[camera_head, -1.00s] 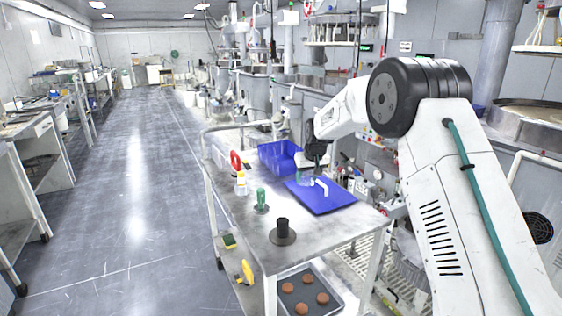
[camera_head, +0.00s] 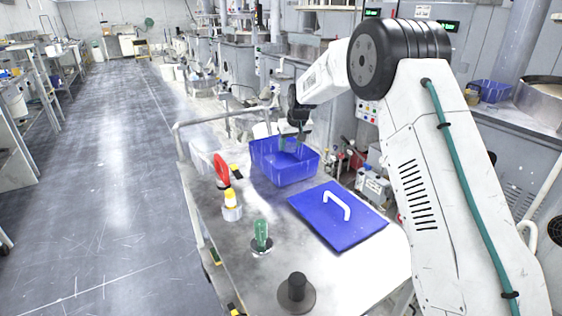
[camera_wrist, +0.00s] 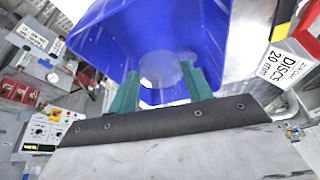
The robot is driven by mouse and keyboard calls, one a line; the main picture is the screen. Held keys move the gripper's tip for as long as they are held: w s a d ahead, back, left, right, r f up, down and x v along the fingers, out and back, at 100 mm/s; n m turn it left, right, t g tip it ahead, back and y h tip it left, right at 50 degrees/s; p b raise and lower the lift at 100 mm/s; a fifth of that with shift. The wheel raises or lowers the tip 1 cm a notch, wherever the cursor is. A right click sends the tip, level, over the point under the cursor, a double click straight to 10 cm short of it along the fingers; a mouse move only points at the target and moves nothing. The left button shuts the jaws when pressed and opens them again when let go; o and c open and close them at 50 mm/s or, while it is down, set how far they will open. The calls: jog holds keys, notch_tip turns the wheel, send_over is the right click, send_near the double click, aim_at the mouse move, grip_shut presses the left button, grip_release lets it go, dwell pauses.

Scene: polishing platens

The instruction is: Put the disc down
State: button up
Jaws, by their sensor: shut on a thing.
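My gripper (camera_head: 289,142) is over the blue bin (camera_head: 284,172) at the back of the metal table. In the wrist view its two green fingers (camera_wrist: 160,86) are shut on a clear, see-through disc (camera_wrist: 163,69), which is hard to make out against the blue. The bin fills the upper middle of that view (camera_wrist: 98,38), with the fingers at its opening. I cannot tell whether the disc touches the bin. A label reading "DISCS 20 mm" (camera_wrist: 277,65) shows at the right.
A red tool (camera_head: 221,170), a yellow-capped bottle (camera_head: 231,203), a green-handled tool (camera_head: 262,236) and a black-knobbed weight (camera_head: 297,293) stand on the table.

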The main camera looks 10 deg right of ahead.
aim_at(292, 152)
notch_tip(292, 152, down, 6)
jog(key=shift+w+r, duration=0.1)
jog(key=shift+r, duration=0.05)
jog(key=shift+f, duration=2)
jog(key=o, duration=1)
jog(key=shift+f, duration=0.15)
jog(key=v, duration=1.2)
jog(key=shift+r, duration=0.25)
